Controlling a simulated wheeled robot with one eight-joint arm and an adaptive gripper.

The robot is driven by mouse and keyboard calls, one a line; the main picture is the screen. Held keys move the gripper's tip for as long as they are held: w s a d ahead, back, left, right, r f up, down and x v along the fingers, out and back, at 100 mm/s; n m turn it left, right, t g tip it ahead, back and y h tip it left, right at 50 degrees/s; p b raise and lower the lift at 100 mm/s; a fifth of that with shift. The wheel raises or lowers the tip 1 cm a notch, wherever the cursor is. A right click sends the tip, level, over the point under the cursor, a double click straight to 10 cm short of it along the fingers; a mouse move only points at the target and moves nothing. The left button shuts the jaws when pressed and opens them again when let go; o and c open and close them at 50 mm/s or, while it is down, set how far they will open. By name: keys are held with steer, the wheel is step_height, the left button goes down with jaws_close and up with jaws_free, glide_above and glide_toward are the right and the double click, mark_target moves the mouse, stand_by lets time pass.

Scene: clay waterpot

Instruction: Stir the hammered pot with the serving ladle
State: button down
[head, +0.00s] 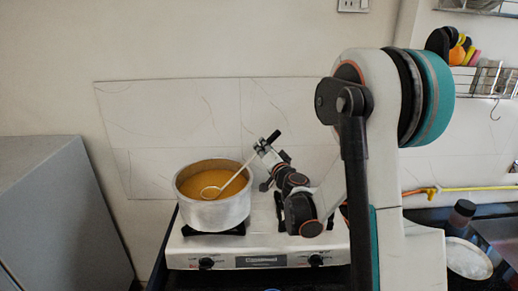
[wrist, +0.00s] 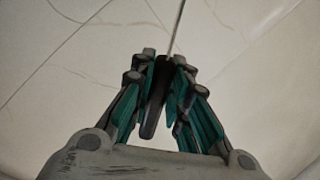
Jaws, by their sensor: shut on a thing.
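The hammered pot (head: 213,214) is a silver metal pot with orange-yellow liquid in it, standing on the left side of the white stove. The serving ladle (head: 235,180) slants from the upper right down into the pot. Its round head (head: 210,192) shows at the liquid's surface; how deep it sits I cannot tell. My gripper (head: 264,147) is to the upper right of the pot and shut on the ladle's dark handle. In the wrist view my gripper (wrist: 163,75) has the dark handle (wrist: 153,110) between its fingers, with the thin shaft (wrist: 178,25) running upward.
The white two-burner stove (head: 260,248) stands against a marbled wall panel. A grey cabinet (head: 62,210) is at the left. At the right are a dark jar (head: 461,215), a metal plate (head: 467,258) and a yellow hose (head: 470,188). A wall rack holds dishes above.

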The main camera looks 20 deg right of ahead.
steer(key=shift+s+d, duration=0.35)
steer(key=shift+d, duration=0.1)
steer(key=shift+w+d+b, duration=0.5)
steer(key=shift+w+d, duration=1.65)
steer(key=shift+w, duration=0.25)
steer(key=shift+w+a, duration=0.9)
steer(key=shift+a, duration=1.45)
steer(key=s+d+r+p, duration=0.1)
steer(key=s+r+p, duration=0.2)
steer(key=r, duration=0.9)
steer(key=shift+s+d+r+p, duration=0.15)
steer(key=shift+d+r+p, duration=0.2)
steer(key=shift+p, duration=1.1)
steer(key=shift+a, duration=0.1)
